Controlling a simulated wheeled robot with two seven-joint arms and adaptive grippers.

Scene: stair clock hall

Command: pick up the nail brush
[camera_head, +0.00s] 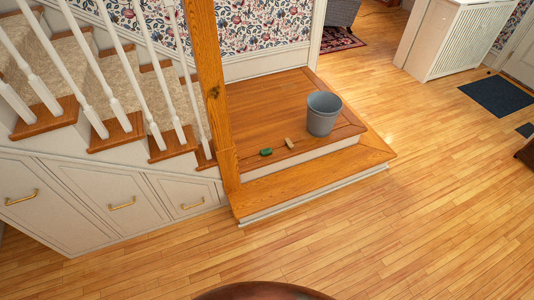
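Two small objects lie on the wooden stair landing (285,95), near its front edge and left of the bucket. One is a green piece (266,152). The other is a tan, wood-coloured piece (289,143) just to its right. Either could be the nail brush; both are too small to tell, and no bristles can be made out. Neither of my grippers shows in the head view.
A grey bucket (323,114) stands on the landing. A wooden post (214,100) and white balusters flank it on the left. A lower wooden step (310,178) runs in front. A dark brown rounded edge (263,291) shows at the bottom. The floor between is clear.

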